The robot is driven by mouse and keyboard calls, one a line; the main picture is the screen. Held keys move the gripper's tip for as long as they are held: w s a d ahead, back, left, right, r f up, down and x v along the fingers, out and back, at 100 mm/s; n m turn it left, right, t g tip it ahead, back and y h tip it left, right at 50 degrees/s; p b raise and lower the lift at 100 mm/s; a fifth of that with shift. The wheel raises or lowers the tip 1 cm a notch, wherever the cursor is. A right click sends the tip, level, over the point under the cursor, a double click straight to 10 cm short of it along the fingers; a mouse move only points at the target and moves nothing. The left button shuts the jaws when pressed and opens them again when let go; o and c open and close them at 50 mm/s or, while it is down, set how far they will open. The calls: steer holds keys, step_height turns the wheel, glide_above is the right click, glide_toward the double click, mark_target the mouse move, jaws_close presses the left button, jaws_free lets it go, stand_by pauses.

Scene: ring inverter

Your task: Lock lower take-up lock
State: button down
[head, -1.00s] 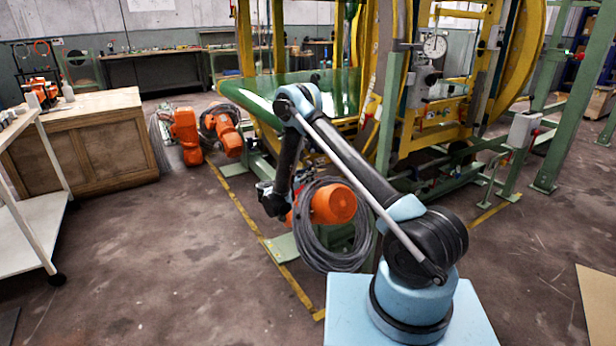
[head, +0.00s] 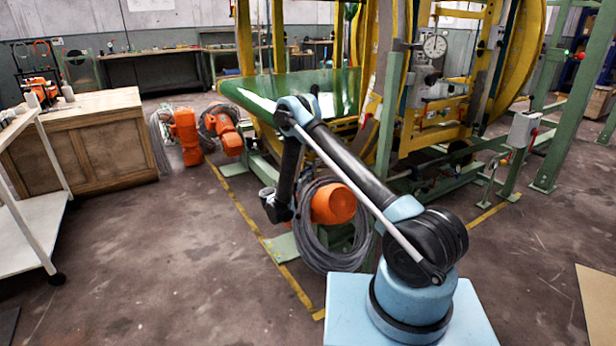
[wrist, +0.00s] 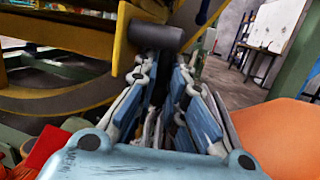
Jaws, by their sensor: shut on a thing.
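In the wrist view my gripper (wrist: 165,68) has its blue-grey fingers close together around a narrow dark part (wrist: 160,88). A dark grey cylinder (wrist: 155,35) sits just beyond the fingertips, beside a yellow plate (wrist: 122,38). The narrow part and the cylinder may belong to the lower take-up lock; I cannot tell for sure, nor whether it is locked. The fingers hide most of the gripped part. In the head view my wrist is low beside the machine, and the fingers cannot be made out.
An orange motor (head: 333,203) and a coil of grey cable (head: 335,250) are close to my arm. The yellow-framed machine (head: 435,135) with a green belt (head: 320,88) stands behind. A wooden cabinet (head: 100,155) is at left. The floor (head: 170,265) at left front is clear.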

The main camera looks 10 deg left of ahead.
steer(key=shift+w+d+t+h, duration=0.1)
steer(key=shift+d+t+h, duration=0.15)
steer(key=shift+t+h, duration=0.15)
steer(key=c, duration=1.9)
jaws_free()
steer(key=v, duration=1.2)
steer(key=shift+f, duration=0.1)
